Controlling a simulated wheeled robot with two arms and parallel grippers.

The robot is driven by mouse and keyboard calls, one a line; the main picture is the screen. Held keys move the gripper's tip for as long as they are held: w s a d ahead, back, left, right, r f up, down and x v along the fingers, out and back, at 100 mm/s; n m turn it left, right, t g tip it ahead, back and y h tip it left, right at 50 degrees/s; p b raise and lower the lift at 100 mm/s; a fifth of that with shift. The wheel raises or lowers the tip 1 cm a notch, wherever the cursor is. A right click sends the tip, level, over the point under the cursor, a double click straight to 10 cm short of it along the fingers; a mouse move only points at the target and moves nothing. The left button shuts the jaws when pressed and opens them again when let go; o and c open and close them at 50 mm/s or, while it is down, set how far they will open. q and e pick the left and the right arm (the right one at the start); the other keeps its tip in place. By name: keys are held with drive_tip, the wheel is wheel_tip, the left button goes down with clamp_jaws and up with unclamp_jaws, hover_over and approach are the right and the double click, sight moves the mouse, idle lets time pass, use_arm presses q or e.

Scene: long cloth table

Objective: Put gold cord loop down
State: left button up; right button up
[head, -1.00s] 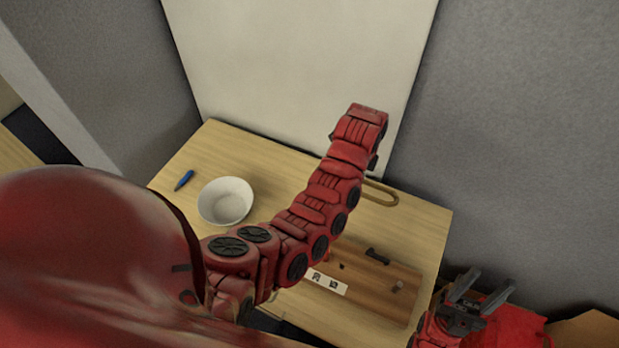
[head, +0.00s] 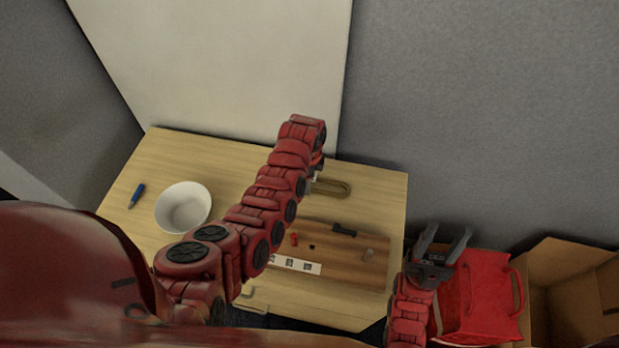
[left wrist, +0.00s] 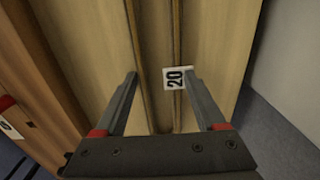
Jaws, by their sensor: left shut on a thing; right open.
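The gold cord loop (head: 332,188) is at the back right part of the wooden table (head: 375,215). In the left wrist view its two long strands (left wrist: 177,40) run between my left gripper's fingers (left wrist: 160,76), beside a white tag marked "20" (left wrist: 177,78). My left gripper is shut on the loop, close to the tabletop; I cannot tell whether the loop touches the wood. In the head view my left arm mostly hides that gripper. My right gripper (head: 448,232) is open and empty, off the table's right edge.
A brown board (head: 345,265) with small parts and a white label strip (head: 295,265) lies nearer. A white bowl (head: 183,207) and a blue object (head: 137,195) are at left. A red bag (head: 480,295) and a cardboard box (head: 565,285) are at right. A wall stands behind.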

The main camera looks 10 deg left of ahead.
use_arm(q)
drive_tip(key=shift+f, duration=0.15)
drive_tip(key=o, duration=1.3)
